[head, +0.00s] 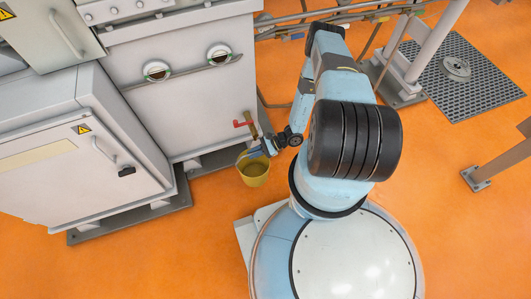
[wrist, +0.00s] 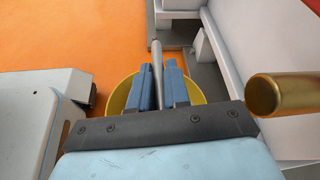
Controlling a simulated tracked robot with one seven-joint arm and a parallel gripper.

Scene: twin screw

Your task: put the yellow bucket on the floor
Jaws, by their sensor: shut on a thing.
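The yellow bucket (head: 254,173) is in the head view, close to the front of the grey machine and below a brass tap (head: 251,122) with a red handle. My gripper (head: 257,152) is at the bucket's rim. In the wrist view, my gripper's blue fingers (wrist: 159,85) are shut on a grey rod (wrist: 157,63), which looks like the bucket's handle. The bucket's yellow rim (wrist: 118,98) shows behind and around the fingers, which hide most of it. Whether its bottom touches the floor I cannot tell.
The grey machine (head: 190,95) and a grey cabinet (head: 85,150) stand behind and left of the bucket. A brass pipe end (wrist: 265,95) is close right of my gripper in the wrist view. Orange floor (head: 205,225) is clear in front of the bucket.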

